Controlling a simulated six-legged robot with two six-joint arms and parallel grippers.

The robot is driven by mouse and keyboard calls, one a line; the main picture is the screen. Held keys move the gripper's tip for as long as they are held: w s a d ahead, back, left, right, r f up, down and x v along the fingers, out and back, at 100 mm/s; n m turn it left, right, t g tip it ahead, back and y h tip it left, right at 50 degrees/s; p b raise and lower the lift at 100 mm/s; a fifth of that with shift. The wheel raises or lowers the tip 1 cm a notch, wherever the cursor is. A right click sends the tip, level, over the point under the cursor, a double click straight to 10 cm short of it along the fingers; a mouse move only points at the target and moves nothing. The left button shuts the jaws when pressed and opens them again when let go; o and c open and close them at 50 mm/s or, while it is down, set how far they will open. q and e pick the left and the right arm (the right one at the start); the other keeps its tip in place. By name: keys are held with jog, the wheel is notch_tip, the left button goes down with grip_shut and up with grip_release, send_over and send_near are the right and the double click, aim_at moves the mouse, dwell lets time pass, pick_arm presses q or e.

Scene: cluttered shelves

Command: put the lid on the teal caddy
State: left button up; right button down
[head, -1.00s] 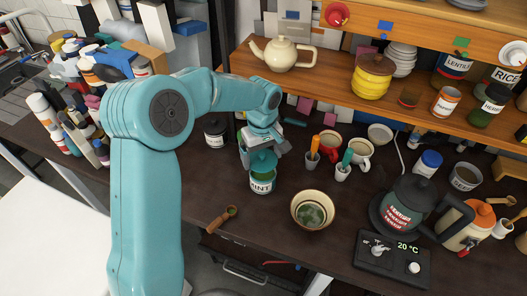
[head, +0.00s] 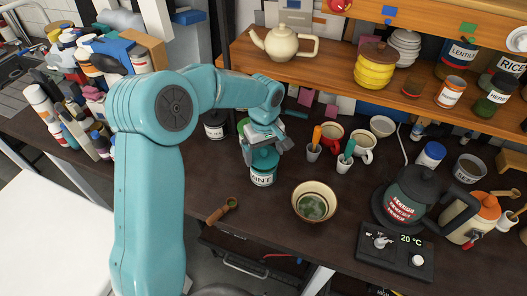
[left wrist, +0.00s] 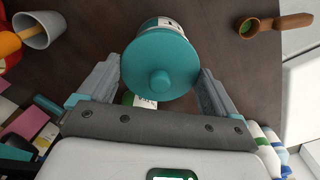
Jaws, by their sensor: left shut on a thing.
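The teal caddy (head: 262,180), with a white label reading about "MINT", stands upright on the dark counter. The round teal lid (head: 264,158) is directly over its mouth. In the left wrist view the lid (left wrist: 160,75) shows its top and round knob, and a strip of the caddy (left wrist: 163,23) shows beyond it. My left gripper (head: 262,147) is shut on the lid from above, with a finger at each side of its rim. I cannot tell whether the lid is fully seated. My right gripper is not in view.
A cream bowl (head: 314,203) and a wooden scoop (head: 221,212) are near the caddy. Small grey cups (head: 313,152) and mugs (head: 363,148) stand to its right. A dark-lidded jar (head: 215,126) is behind left. The shelf (head: 340,80) rises behind. A kettle (head: 410,195) is farther right.

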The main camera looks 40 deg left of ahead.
pick_arm(q)
jog(key=shift+f, duration=0.15)
dwell(0.3)
jog(key=shift+f+b, duration=0.85)
jog(key=shift+f, duration=0.05)
jog(key=o, duration=0.7)
jog(key=shift+r, duration=0.15)
notch_tip(320, 180, up, 16)
jog(key=shift+r, duration=0.1)
